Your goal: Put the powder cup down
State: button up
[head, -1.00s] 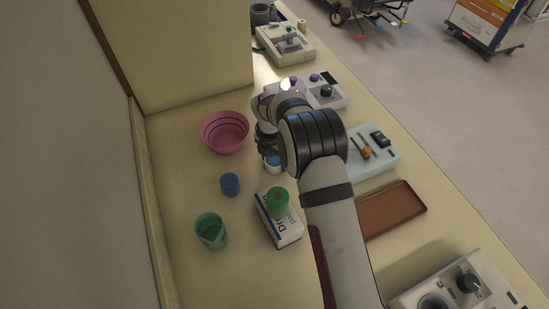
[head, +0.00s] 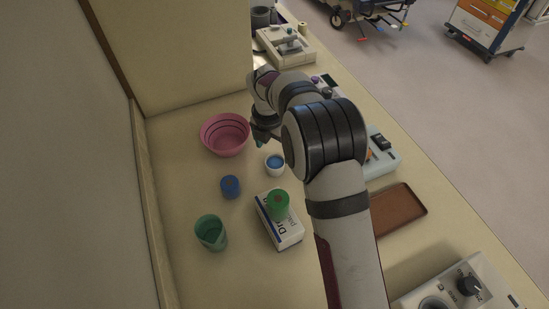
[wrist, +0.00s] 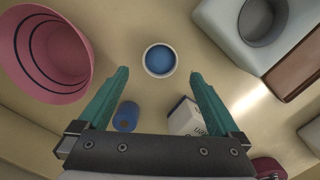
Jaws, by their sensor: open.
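The powder cup (head: 274,165), a small white cup with blue contents, stands upright on the counter in the head view. In the wrist view the cup (wrist: 160,60) sits just beyond the fingertips, between their lines and apart from both. My gripper (wrist: 158,75) is open and empty, with two green fingers spread wide. In the head view my gripper (head: 262,142) is above and slightly left of the cup, partly hidden by my arm.
A pink bowl (head: 225,134) stands left of the cup. A blue-capped container (head: 230,186), a green cup (head: 211,232) and a white box (head: 283,233) with a green item (head: 277,204) on it are nearer. A brown tray (head: 400,210) lies at right.

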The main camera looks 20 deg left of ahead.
jog(key=s+d+r+m+g, duration=0.1)
jog(key=s+d+r+m, duration=0.3)
jog(key=d+r+m, duration=0.35)
jog(key=s+d+r+m, duration=0.4)
jog(key=d+r+m, duration=0.3)
jog(key=d+m, duration=0.1)
jog(key=s+d+m+y, duration=0.1)
jog(key=s+d+m, duration=0.4)
jog(key=s+m, duration=0.5)
jog(key=s+d+f+m+y, duration=0.1)
jog(key=s+d+m, duration=0.4)
jog(key=s+m, duration=0.6)
jog(key=m, duration=0.2)
jog(key=shift+s+m+g, duration=0.3)
jog(key=shift+m, duration=0.05)
